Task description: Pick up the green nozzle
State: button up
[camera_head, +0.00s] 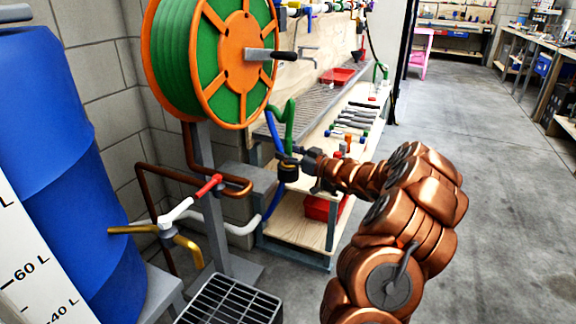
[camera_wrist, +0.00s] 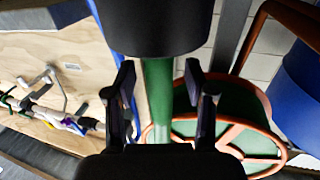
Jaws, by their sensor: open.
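A green curved tube (camera_head: 290,122), which looks like the green nozzle, stands at the near end of the workbench beside a blue pipe. A dark cylinder (camera_head: 288,172) sits just below it, next to my gripper (camera_head: 300,160). In the wrist view my gripper (camera_wrist: 160,95) is open, with one finger on each side of a green tube (camera_wrist: 158,85). Gaps show between the tube and both fingers. A large black cylinder (camera_wrist: 155,25) covers the tube's upper end there, and my gripper's body hides its lower part.
A green hose reel with an orange frame (camera_head: 235,60) stands at left above brown pipes, and a blue barrel (camera_head: 45,150) is at far left. The workbench (camera_head: 300,215) holds several tools and a red bin (camera_head: 322,208).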

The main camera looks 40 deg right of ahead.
jog(key=shift+c, duration=0.3)
grip_shut()
dwell(0.3)
